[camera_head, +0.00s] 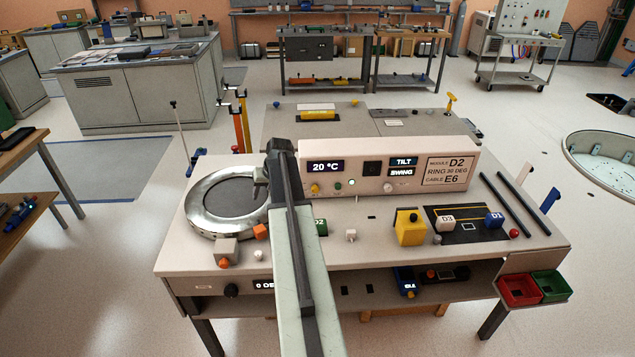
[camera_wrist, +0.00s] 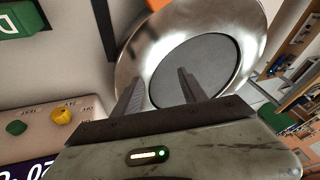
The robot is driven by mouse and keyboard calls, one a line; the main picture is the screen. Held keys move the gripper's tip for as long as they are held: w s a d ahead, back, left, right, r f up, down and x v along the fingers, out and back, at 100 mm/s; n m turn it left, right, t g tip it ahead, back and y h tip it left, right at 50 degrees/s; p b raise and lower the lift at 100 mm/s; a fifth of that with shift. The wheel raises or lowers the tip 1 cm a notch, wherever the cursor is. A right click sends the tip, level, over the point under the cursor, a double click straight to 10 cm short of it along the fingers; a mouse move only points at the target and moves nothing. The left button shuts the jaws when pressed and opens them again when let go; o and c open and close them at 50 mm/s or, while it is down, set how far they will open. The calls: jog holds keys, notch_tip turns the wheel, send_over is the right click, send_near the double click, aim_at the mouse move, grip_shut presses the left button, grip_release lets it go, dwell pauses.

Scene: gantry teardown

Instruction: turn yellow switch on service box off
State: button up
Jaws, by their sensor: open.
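The long pale box with display screens (camera_head: 450,155) stands on the bench; it seems to be the service box. A yellow switch knob (camera_head: 315,189) sits on its front at the left, below the "20 °C" display. The knob also shows in the wrist view (camera_wrist: 61,116), at the left beside a green button (camera_wrist: 16,128). The knob's exact setting is too small to read. My gripper shows in the wrist view (camera_wrist: 158,92) with its fingers apart and empty. It is over the metal ring, to the left of the box and apart from the knob.
The metal ring (camera_head: 196,222) lies at the bench's left. My arm crosses the bench front. A yellow block (camera_head: 410,228), a dark mat with labelled blocks (camera_head: 468,237) and black rods (camera_head: 505,204) lie to the right. Red and green bins (camera_head: 520,290) hang at the right edge.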

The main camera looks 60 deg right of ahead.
aim_at(316, 187)
jog(key=s+d+r+m+h+p, duration=0.1)
jog(key=s+d+r+m, duration=0.15)
jog(key=s+d, duration=1.25)
jog(key=shift+m, duration=0.35)
jog(key=b+x, duration=0.2)
jog(key=x, duration=0.1)
jog(key=d+b+x, duration=0.1)
jog(key=b+x, duration=0.1)
jog(key=x, duration=0.1)
jog(key=w+b+x, duration=0.1)
jog(key=b+x, duration=0.2)
jog(key=shift+d+r, duration=0.2)
jog(key=shift+r, duration=0.2)
jog(key=shift+h, duration=0.3)
grip_shut()
